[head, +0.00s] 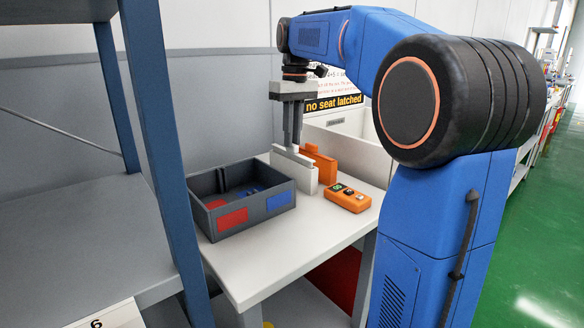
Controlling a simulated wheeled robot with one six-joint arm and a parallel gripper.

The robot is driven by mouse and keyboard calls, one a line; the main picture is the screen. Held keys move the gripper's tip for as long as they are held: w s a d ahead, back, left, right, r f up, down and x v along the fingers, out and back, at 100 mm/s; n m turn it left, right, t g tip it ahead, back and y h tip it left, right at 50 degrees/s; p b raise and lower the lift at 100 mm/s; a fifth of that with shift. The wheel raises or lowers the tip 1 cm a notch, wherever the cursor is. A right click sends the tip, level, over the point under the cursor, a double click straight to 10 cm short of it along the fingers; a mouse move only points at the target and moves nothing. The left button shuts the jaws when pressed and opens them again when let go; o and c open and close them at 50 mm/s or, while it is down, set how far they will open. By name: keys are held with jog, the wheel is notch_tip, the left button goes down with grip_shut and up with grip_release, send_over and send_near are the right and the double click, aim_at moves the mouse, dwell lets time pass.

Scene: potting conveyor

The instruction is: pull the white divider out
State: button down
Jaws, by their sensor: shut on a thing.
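My gripper (292,147) points down and is shut on the upper part of the white divider (304,178). The divider is a pale upright plate, just right of the dark grey bin (270,208). I cannot tell whether its lower edge touches the table. The bin is open on top, with a red patch and a blue patch on its front wall. Small red and blue pieces lie inside it, partly hidden by the walls. An orange upright piece (321,165) stands close behind the divider, partly covered by it.
An orange handheld box (347,198) with a small green display lies on the white table (290,257), right of the bin. A pale container (350,147) stands behind. A blue post (165,150) and grey shelf (70,240) are at left. The table front is clear.

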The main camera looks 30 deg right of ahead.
jog(key=shift+r, duration=0.6)
jog(key=shift+r, duration=0.7)
jog(key=shift+r, duration=0.35)
jog(key=shift+r, duration=0.35)
jog(key=shift+r, duration=0.35)
jog(key=shift+r, duration=0.35)
jog(key=shift+r, duration=0.9)
jog(key=shift+r, duration=1.3)
